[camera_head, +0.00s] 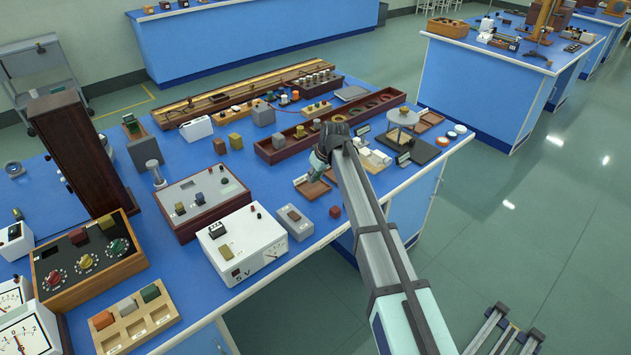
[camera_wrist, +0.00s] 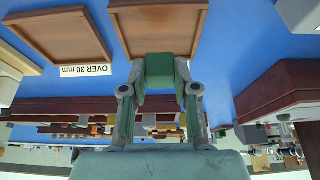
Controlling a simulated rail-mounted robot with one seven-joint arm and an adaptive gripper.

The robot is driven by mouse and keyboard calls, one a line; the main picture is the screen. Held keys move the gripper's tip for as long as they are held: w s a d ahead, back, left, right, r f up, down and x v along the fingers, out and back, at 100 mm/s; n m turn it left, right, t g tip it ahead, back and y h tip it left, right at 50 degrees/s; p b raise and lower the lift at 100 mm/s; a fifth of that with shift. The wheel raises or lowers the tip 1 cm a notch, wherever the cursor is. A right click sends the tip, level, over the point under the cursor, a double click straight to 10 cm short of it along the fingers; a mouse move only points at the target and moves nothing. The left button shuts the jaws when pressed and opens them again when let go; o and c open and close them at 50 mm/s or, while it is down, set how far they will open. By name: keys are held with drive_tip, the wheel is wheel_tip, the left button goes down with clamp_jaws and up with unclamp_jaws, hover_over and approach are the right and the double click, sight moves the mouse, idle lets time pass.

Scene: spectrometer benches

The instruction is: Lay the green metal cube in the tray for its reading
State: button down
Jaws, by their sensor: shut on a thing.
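My gripper (camera_head: 318,174) is over the blue bench, near a shallow wooden tray (camera_head: 311,189). In the wrist view my gripper (camera_wrist: 160,90) is shut on the green metal cube (camera_wrist: 159,68), with one finger on each side. The cube shows in front of the near edge of one shallow brown tray (camera_wrist: 158,28); whether it touches the tray cannot be told. A second similar tray (camera_wrist: 58,38) lies beside it, next to a label reading "OVER 30 mm". In the head view my arm and gripper hide most of the cube.
A long dark wooden rack (camera_head: 280,150) stands behind my gripper. A grey box (camera_head: 295,222) and a small red cube (camera_head: 335,212) lie in front. A round-topped stand (camera_head: 402,118) is at the right. A white 5 V meter (camera_head: 242,245) stands at the left.

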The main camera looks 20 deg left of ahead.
sight(316, 180)
drive_tip(key=shift+f, duration=1.75)
drive_tip(key=shift+f, duration=0.1)
drive_tip(key=c, duration=0.9)
unclamp_jaws()
drive_tip(key=b+v, duration=0.1)
drive_tip(key=v, duration=1.1)
drive_tip(key=shift+b, duration=0.4)
